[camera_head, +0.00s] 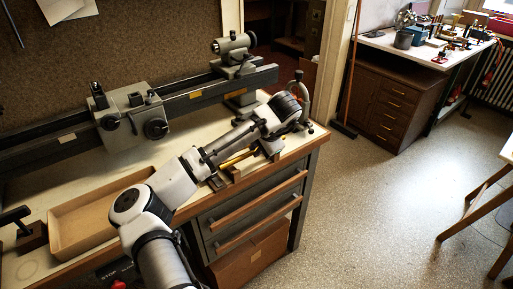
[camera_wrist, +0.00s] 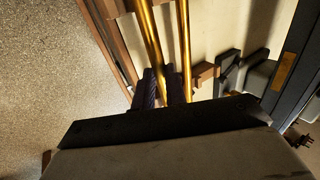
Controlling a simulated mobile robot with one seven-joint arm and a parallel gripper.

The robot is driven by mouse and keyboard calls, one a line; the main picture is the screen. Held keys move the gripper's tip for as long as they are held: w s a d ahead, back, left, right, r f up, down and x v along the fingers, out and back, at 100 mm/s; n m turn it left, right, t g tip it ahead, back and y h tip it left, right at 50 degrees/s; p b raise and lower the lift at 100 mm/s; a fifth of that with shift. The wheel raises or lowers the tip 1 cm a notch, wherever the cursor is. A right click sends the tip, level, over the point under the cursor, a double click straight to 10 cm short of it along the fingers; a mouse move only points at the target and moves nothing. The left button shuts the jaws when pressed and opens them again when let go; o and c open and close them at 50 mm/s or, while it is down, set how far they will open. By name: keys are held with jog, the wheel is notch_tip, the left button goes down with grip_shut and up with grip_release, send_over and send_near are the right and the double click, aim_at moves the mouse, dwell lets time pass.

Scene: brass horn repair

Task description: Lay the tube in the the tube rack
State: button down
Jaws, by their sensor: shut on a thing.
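My gripper (camera_wrist: 162,88) is shut on a brass tube (camera_wrist: 148,32), which runs up and away between the dark fingers in the wrist view. A second, thinner-looking brass tube (camera_wrist: 185,35) runs beside it on the right, apart from the fingers. Wooden pieces of the tube rack (camera_wrist: 206,72) show near the tubes. In the head view, a brass tube (camera_head: 238,160) shows under my arm, near the rack's wooden block (camera_head: 233,174) at the bench front. My arm hides much of the rack there, and I cannot tell whether the held tube touches it.
A long lathe-like machine (camera_head: 190,100) runs along the back of the bench. An open shallow tray (camera_head: 92,207) lies at the left. A round-handled metal fixture (camera_head: 303,100) stands at the right end of the bench. The bench's front edge is close to the rack.

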jog(key=shift+f+b, duration=0.4)
jog(key=shift+f, duration=0.45)
jog(key=c, duration=1.4)
grip_release()
jog(key=shift+o, duration=0.2)
